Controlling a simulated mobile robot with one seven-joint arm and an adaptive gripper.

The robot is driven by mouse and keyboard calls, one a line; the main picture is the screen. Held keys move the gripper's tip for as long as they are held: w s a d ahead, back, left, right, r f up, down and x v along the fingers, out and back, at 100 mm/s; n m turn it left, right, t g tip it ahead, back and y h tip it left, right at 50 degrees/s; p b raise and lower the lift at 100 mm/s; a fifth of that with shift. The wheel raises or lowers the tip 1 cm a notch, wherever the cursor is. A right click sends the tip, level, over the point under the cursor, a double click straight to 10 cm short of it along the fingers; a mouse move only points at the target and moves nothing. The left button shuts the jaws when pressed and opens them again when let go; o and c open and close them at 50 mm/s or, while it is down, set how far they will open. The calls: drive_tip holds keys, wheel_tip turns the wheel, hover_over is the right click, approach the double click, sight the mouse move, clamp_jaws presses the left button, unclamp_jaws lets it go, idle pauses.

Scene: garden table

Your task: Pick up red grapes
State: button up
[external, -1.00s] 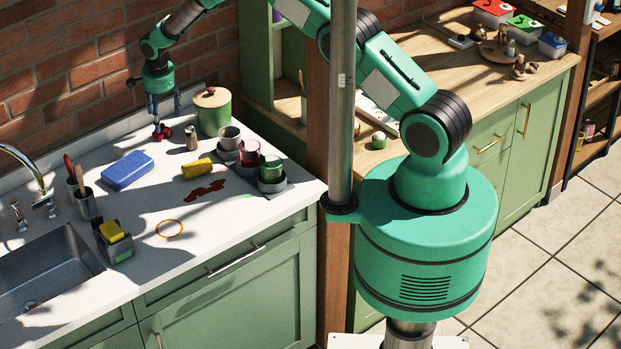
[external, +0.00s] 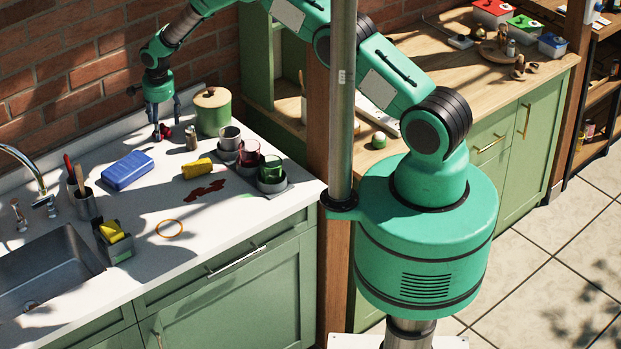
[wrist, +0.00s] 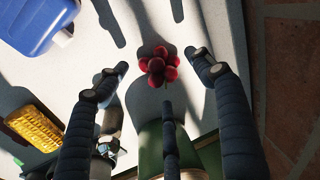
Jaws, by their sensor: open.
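The red grapes (wrist: 158,66) are a small dark red cluster on the white counter near the brick wall. In the external view the grapes (external: 165,132) are partly hidden by my gripper. My gripper (external: 164,130) points down over them. In the wrist view my gripper (wrist: 160,72) is open, with dark fingers spread to the left and right of the cluster and a third finger below it. The fingers do not visibly press on the grapes.
A green canister with a wooden lid (external: 212,111) stands close to the right of my gripper, and a small shaker (external: 191,138) stands near it. Cups stand farther right.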

drive_tip(key=shift+w+a+f, duration=0.15)
drive_tip(key=shift+w+f, duration=0.05)
drive_tip(key=shift+f, duration=0.9)
drive_tip(key=shift+c, duration=0.3)
drive_tip(key=c, duration=1.2)
